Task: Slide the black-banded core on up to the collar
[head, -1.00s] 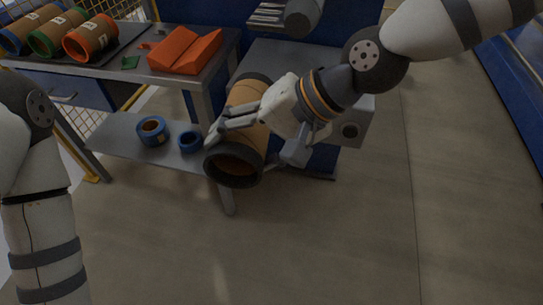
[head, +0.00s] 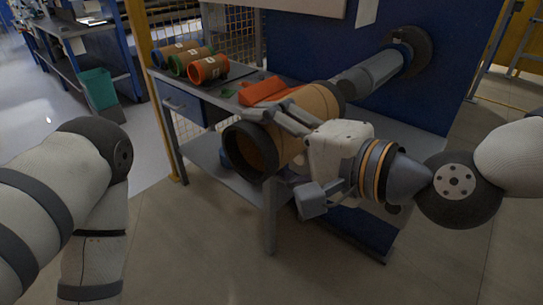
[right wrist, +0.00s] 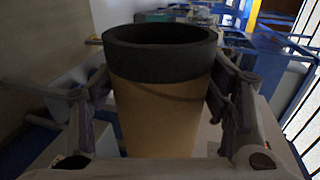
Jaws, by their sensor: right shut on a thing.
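The black-banded core (head: 315,103) is a brown tube with a black band at each end. My right gripper (head: 268,140) is shut on it in front of the blue machine. The right wrist view shows the core (right wrist: 160,115) between the two fingers, one open black end facing up. A grey shaft (head: 370,77) juts from the machine, with a dark round collar (head: 412,45) at its base. The core's far end is close to the shaft's free end. I cannot tell whether they overlap. My left arm shows at the left, its gripper out of view.
A bench (head: 183,97) left of the machine carries cores with blue (head: 172,50), green (head: 188,62) and red bands (head: 208,68), and an orange block (head: 264,91). A teal bin (head: 97,86) stands farther left. The floor in front is clear.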

